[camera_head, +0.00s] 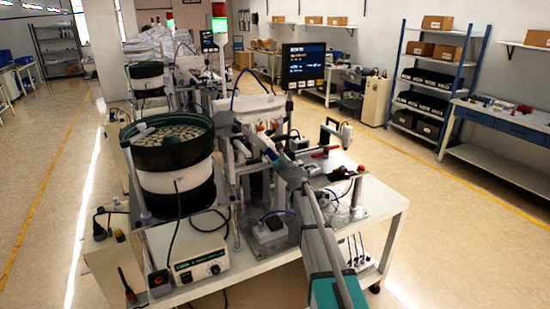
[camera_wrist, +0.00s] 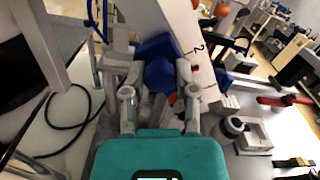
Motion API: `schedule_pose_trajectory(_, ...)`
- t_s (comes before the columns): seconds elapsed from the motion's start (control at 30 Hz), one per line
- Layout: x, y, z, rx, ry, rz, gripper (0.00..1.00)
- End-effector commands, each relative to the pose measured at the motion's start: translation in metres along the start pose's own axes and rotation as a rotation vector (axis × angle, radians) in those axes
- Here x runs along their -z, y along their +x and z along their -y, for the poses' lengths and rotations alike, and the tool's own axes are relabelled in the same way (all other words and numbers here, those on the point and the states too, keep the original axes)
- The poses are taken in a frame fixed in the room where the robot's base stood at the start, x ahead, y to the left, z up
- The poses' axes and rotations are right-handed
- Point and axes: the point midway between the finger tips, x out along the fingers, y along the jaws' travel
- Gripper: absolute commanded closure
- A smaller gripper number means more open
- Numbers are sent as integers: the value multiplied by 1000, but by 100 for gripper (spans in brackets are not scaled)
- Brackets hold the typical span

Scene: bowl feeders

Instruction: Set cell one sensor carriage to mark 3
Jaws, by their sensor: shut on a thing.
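The sensor carriage (camera_wrist: 152,47) shows as a blue block with a round blue knob beside a white rail (camera_wrist: 178,22) in the wrist view. My gripper (camera_wrist: 160,88) has one finger on each side of the blue knob and is shut on it. The rail carries printed marks. A "2" is readable beside the carriage, and a fainter mark lower down is too small to read. The carriage is hard to make out there.
A red-handled clamp (camera_wrist: 275,101) and a grey fixture (camera_wrist: 245,132) stand right of my gripper. A black cable (camera_wrist: 75,125) loops at left. A control box (camera_head: 200,262) sits at the table's (camera_head: 385,235) front. A monitor (camera_head: 303,66) stands behind the cell.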

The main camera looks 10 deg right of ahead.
Motion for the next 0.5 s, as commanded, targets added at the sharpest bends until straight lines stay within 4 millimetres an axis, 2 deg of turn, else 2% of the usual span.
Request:
schedule_pose_trajectory(0.03,-11,0,-4,-4,1,2,100)
schedule_pose_trajectory(0.5,-59,0,-26,-5,1,2,100)
